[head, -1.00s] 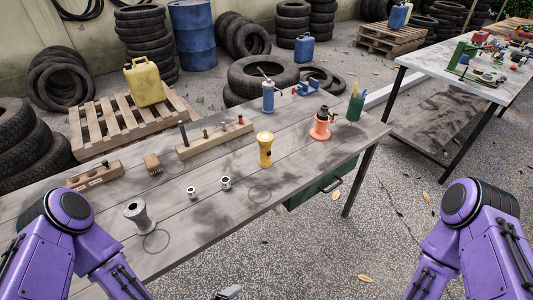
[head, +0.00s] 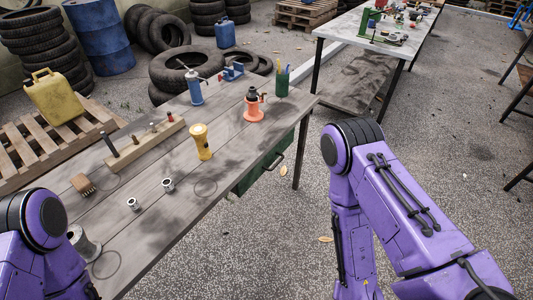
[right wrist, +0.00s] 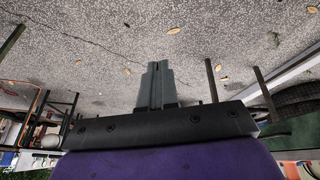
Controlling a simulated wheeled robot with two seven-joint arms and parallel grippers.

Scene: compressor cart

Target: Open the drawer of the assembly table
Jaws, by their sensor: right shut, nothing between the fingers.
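The assembly table (head: 235,133) is a grey plank-topped table running from lower left to upper middle in the head view. My left gripper is out of view; only the left arm shows.
On the table stand a yellow flashlight (head: 201,142), an orange jack-like item (head: 254,108), a green cup (head: 282,83) and a blue can (head: 193,89). A table leg (head: 300,150) stands just beyond the drawer. Open gravel floor lies right of the table.

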